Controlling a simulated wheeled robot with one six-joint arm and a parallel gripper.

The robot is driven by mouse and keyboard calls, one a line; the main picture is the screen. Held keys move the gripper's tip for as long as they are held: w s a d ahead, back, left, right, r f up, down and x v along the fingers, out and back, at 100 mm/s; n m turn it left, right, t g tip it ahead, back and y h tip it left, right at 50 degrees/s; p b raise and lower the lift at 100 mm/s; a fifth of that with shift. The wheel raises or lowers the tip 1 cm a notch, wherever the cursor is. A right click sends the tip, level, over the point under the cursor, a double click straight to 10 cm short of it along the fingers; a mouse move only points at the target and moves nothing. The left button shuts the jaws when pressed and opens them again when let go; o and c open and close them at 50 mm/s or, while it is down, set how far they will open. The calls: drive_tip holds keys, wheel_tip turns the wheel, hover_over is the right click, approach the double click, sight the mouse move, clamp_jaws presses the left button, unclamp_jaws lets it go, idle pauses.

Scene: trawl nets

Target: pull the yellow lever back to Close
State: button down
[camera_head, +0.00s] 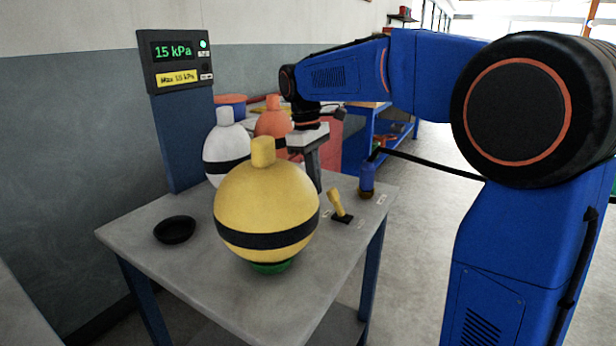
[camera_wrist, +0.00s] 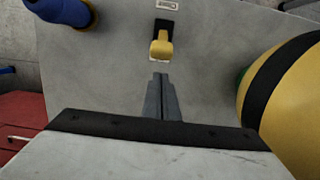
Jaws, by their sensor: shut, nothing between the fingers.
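The yellow lever (camera_head: 336,199) stands on a black base near the right side of the grey table, tilted to the left in the head view. It also shows in the wrist view (camera_wrist: 161,46), just beyond my fingertips. A small white label (camera_wrist: 166,4) lies past its base, too small to read surely. My gripper (camera_head: 314,188) points down over the table behind the lever. Its fingers are together and empty, and in the wrist view (camera_wrist: 160,78) the tips are short of the lever with a small gap in the picture. I cannot tell whether they touch it.
A large yellow float (camera_head: 266,205) with a black band sits on a green ring beside the lever. White (camera_head: 224,145) and orange (camera_head: 272,120) floats stand behind. A blue post (camera_head: 367,178) stands at the table's right edge. A black dish (camera_head: 175,229) lies left. The gauge (camera_head: 175,52) reads 15 kPa.

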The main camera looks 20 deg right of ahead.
sight(333, 190)
drive_tip(key=shift+s+d+r, duration=0.4)
drive_tip(key=shift+s+d, duration=0.2)
drive_tip(key=s+d+r+t+y, duration=0.2)
drive_tip(key=s+d+t+y, duration=0.1)
drive_tip(key=shift+s+d+t+y, duration=0.9)
drive_tip(key=shift+d+t+y, duration=0.05)
drive_tip(key=shift+t+y, duration=0.25)
drive_tip(key=shift+s+d+f+t+y, duration=0.2)
drive_tip(key=shift+s+d+t+y, duration=0.25)
drive_tip(key=shift+s+d, duration=0.15)
drive_tip(key=shift+s+d+f+t+y, duration=0.15)
drive_tip(key=shift+s+d+t+y, duration=0.3)
drive_tip(key=shift+s+d, duration=0.15)
drive_tip(key=shift+s+f, duration=0.1)
drive_tip(key=shift+f, duration=0.1)
